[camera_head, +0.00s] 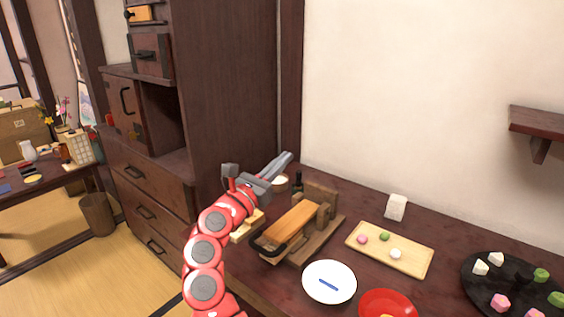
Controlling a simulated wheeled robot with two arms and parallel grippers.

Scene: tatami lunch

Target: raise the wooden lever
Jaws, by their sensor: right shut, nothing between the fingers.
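The wooden lever (292,226) is an orange-brown bar with a dark loop-like end at its near left. It lies low along a brown wooden stand (320,232) on the dark table, with an upright block at the far end. My right gripper (283,161) is at the end of the red arm, left of and beyond the lever. Its grey fingers are shut and empty, pointing up and to the right, apart from the lever. The arm hides part of the table left of the stand. My left gripper is not in view.
A wooden tray (415,262) with small sweets, a white plate (330,291), a red dish (388,307) and a black plate (475,278) stand right of the lever. A small dark bottle (297,181) is near my gripper. A dark cabinet (225,90) rises behind the arm.

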